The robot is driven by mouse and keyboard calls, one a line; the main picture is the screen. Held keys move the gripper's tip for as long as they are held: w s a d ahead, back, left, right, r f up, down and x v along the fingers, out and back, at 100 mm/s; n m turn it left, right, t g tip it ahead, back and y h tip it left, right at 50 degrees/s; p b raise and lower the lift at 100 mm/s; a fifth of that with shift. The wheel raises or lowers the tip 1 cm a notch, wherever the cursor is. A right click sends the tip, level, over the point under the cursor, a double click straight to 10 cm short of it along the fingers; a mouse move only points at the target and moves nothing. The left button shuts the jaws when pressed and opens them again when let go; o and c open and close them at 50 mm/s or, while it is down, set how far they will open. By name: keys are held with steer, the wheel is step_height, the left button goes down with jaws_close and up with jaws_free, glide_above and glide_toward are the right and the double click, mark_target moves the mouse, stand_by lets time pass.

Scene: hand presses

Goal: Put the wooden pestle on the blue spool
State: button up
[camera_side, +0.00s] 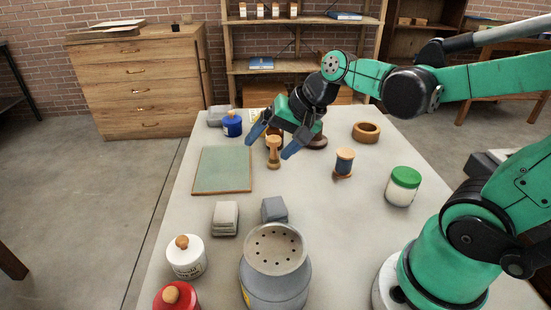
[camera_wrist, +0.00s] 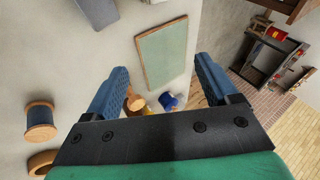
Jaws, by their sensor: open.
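The wooden pestle (camera_side: 273,152) stands upright on the table in the side view, with a rounded head on top. My gripper (camera_side: 267,150) is open, its blue fingers pointing down on either side of the pestle's upper part in that view. In the wrist view my gripper (camera_wrist: 161,65) is empty, and the pestle (camera_wrist: 134,101) shows between the fingers, nearer the left one, partly hidden. I cannot tell whether they touch. The blue spool (camera_side: 344,163), blue thread between wooden flanges, stands upright to the right of the pestle. It also shows at the left in the wrist view (camera_wrist: 40,121).
A green-topped board (camera_side: 222,170) lies left of the pestle. A wooden ring (camera_side: 366,131) and a green-lidded jar (camera_side: 403,187) flank the spool behind and in front. Grey blocks (camera_side: 225,218), a perforated canister (camera_side: 275,275) and a white jar (camera_side: 187,260) stand nearer. The spool's top is clear.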

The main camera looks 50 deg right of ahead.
steer(key=s+n, duration=0.1)
steer(key=n, duration=0.2)
steer(key=s+n+h, duration=0.1)
steer(key=n, duration=0.2)
steer(key=s+a+n+h, duration=0.1)
steer(key=s+n, duration=0.1)
steer(key=shift+s+f+n+t, duration=0.1)
steer(key=shift+f+n+t, duration=0.1)
steer(key=shift+n+t, duration=0.15)
steer(key=shift+o, duration=0.4)
